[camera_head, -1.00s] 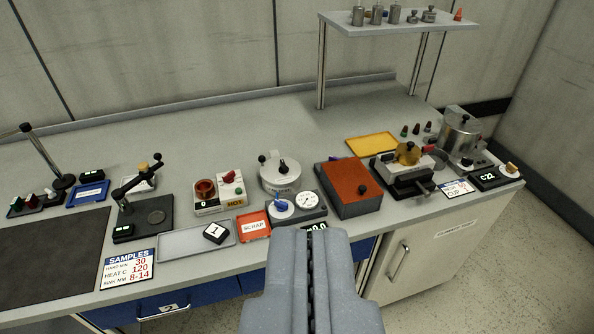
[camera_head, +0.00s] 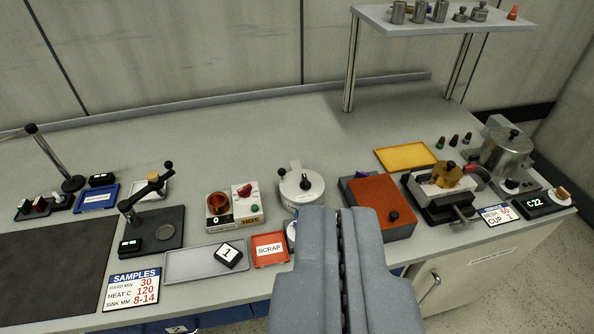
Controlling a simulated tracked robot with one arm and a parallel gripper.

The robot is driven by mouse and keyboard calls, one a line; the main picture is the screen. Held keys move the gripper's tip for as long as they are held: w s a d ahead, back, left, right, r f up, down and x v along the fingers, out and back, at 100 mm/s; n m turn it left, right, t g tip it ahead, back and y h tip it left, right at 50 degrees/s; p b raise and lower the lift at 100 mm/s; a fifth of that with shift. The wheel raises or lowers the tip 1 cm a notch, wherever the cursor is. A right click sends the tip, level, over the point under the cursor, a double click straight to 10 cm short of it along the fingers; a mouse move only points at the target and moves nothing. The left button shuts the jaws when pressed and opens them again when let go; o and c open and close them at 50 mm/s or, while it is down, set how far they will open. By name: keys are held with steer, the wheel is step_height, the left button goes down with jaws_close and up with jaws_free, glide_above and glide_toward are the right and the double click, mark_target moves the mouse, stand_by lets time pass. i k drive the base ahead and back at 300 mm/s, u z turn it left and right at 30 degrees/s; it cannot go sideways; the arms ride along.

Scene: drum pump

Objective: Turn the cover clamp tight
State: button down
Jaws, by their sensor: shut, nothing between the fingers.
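A round white pot (camera_head: 296,198) with a lid stands at mid-bench in the head camera view. A black knob (camera_head: 305,182) on top of its lid looks like the cover clamp; how tight it is cannot be told. A smaller black ball (camera_head: 281,172) shows at the lid's left edge. My gripper (camera_head: 346,213) is shut and empty, in the lower middle of the picture. It appears nearer to the camera than the pot, below and right of it, and does not touch the knob. It hides most of the gauge and blue valve unit in front of the pot.
A box with a red-brown top (camera_head: 378,200) stands right of the pot, beside a vise-like device (camera_head: 445,189). A hot plate unit (camera_head: 233,209) is to the left. A red scrap tray (camera_head: 270,249) lies in front. The bench behind the pot is clear.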

mark_target(306, 184)
steer(key=u, duration=0.3)
steer(key=i, duration=0.95)
steer(key=u, duration=0.2)
